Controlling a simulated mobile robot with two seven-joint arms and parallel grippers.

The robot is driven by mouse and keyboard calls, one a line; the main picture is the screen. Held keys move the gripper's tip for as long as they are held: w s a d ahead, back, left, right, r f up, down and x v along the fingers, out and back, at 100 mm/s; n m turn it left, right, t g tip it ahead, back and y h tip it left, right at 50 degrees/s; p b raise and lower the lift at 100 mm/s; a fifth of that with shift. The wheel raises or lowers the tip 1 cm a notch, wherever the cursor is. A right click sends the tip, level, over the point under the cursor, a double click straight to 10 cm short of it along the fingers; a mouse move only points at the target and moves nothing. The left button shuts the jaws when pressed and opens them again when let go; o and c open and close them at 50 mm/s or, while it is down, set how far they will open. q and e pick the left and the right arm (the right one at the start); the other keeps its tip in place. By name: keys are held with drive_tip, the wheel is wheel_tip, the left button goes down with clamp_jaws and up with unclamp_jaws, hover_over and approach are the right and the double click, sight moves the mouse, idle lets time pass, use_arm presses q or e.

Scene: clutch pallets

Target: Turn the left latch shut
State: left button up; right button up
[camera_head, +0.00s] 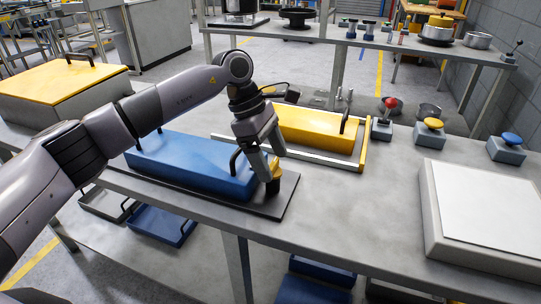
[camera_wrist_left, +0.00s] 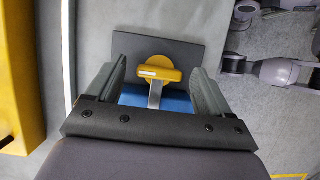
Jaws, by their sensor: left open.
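A blue case (camera_head: 190,160) with black handles lies on a dark base plate (camera_head: 262,208) at the table's front. A yellow latch (camera_head: 273,187) stands at the case's right end. My left gripper (camera_head: 270,160) comes down over this latch, with its fingers pointing down. In the left wrist view, the yellow latch (camera_wrist_left: 160,68) sits between the two open fingers, its bar lying crosswise and a grey stem below it. Gaps show on both sides, so the fingers look apart from it. The fingers partly hide the latch in the head view. My right gripper is out of view.
A yellow case (camera_head: 310,127) in a pale frame (camera_head: 285,155) lies just behind. Blocks with a red knob (camera_head: 390,104), a yellow button (camera_head: 433,124) and a blue button (camera_head: 512,138) stand farther right. A white-topped box (camera_head: 490,205) fills the right front.

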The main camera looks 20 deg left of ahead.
use_arm(q)
drive_tip(key=v, duration=0.7)
drive_tip(key=shift+r, duration=0.1)
idle(0.4)
